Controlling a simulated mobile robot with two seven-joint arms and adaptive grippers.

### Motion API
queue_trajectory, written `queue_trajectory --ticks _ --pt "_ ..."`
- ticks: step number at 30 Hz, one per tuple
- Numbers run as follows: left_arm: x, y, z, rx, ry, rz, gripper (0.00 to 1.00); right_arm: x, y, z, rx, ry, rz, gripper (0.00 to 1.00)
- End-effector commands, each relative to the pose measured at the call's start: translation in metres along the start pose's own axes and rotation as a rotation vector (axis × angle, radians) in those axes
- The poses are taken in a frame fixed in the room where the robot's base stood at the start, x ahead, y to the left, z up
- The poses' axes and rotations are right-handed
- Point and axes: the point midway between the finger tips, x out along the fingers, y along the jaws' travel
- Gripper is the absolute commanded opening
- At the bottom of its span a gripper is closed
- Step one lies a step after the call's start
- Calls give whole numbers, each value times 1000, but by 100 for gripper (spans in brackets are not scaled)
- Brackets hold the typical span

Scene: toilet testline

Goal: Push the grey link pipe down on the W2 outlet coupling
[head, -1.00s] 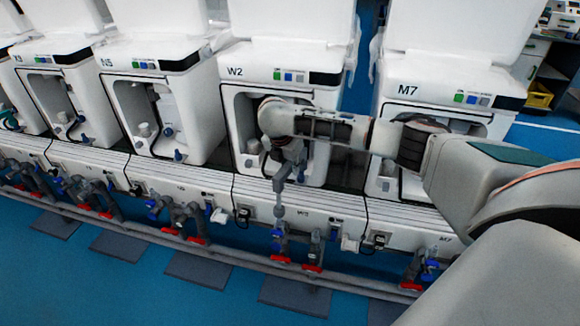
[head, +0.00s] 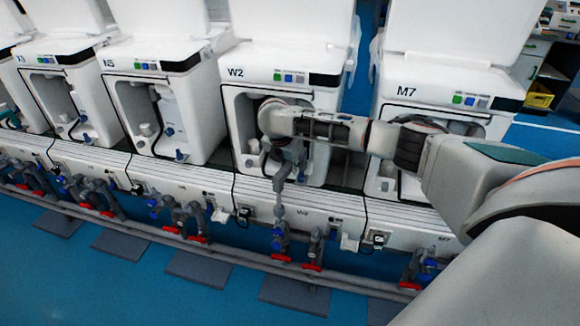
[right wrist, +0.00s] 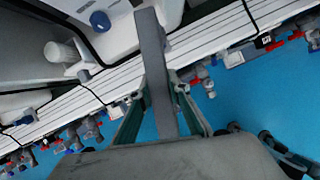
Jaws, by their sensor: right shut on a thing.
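The grey link pipe (head: 279,208) hangs in front of the W2 unit (head: 285,62), below my right gripper (head: 286,178). I cannot tell whether the pipe's lower end touches the fitting or is seated, and I cannot single out the W2 outlet coupling. My left gripper is not in view.
The W2 recess (head: 240,120) is partly covered by my right arm. A white cylinder (right wrist: 60,52) and a blue knob (right wrist: 100,21) show in the right wrist view. Unit N5 (head: 150,52) stands left and M7 (head: 445,75) right. A pipe rail (head: 250,264) with red-handled valves runs below.

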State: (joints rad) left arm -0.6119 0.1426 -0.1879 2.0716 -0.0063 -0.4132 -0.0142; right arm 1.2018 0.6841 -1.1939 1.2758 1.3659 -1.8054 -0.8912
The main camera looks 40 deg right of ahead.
Motion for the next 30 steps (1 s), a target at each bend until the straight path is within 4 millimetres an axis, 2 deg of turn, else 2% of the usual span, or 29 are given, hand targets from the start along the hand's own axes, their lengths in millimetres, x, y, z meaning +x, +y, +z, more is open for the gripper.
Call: queue_trajectory --ticks 30 --pt "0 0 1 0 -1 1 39 15 -1 -6 0 0 0 0"
